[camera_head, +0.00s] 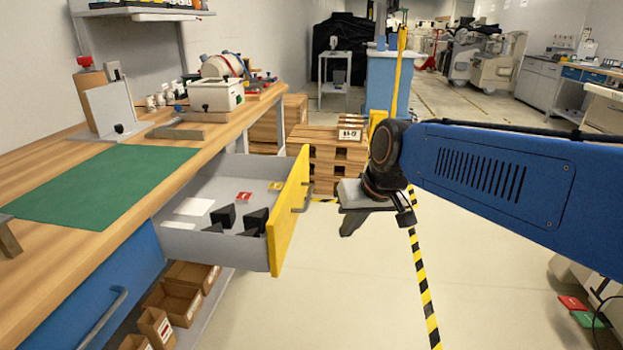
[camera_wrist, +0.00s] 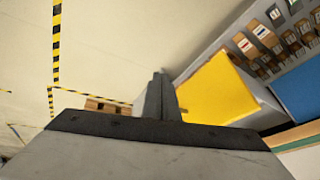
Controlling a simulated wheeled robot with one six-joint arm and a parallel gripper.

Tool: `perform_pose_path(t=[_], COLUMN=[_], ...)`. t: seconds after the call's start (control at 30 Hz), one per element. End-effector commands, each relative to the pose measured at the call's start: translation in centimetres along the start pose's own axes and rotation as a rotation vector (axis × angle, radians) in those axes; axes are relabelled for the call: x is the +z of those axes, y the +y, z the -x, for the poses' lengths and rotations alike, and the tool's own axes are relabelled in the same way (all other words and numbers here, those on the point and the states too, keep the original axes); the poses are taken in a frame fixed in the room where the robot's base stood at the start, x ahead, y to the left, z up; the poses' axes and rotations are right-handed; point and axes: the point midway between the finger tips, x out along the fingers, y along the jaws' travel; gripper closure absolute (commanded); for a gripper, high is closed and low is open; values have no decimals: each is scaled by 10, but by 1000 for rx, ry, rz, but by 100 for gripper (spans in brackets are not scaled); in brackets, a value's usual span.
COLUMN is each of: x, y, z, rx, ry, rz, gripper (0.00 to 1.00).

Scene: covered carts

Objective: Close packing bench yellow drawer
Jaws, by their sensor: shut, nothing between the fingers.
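The yellow drawer (camera_head: 290,212) of the packing bench is pulled well out, and its grey tray (camera_head: 190,240) shows. Black blocks, red and yellow tags and white sheets lie inside it. In the wrist view the yellow front (camera_wrist: 215,90) is right of my shut, empty gripper fingers (camera_wrist: 161,85).
The wooden bench top (camera_head: 130,220) carries a green mat (camera_head: 105,183) and a white box (camera_head: 215,95). A blue drawer (camera_head: 105,285) is shut at the near left. Cardboard bins (camera_head: 185,290) sit below. Wooden pallets (camera_head: 325,155) stand behind. The floor right of the drawer is open.

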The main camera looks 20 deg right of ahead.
Motion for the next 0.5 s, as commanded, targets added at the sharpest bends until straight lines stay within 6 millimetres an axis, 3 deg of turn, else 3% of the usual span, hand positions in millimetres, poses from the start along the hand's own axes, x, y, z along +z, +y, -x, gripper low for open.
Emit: perform_pose_path(t=[0.03, 0.27, 0.5], x=[-19, -105, -190], y=[1, 12, 40], z=[-3, -16, -38], rx=[-12, -73, -126], ry=[2, 36, 82], rz=[-25, -127, -233], gripper=[100, 100, 100])
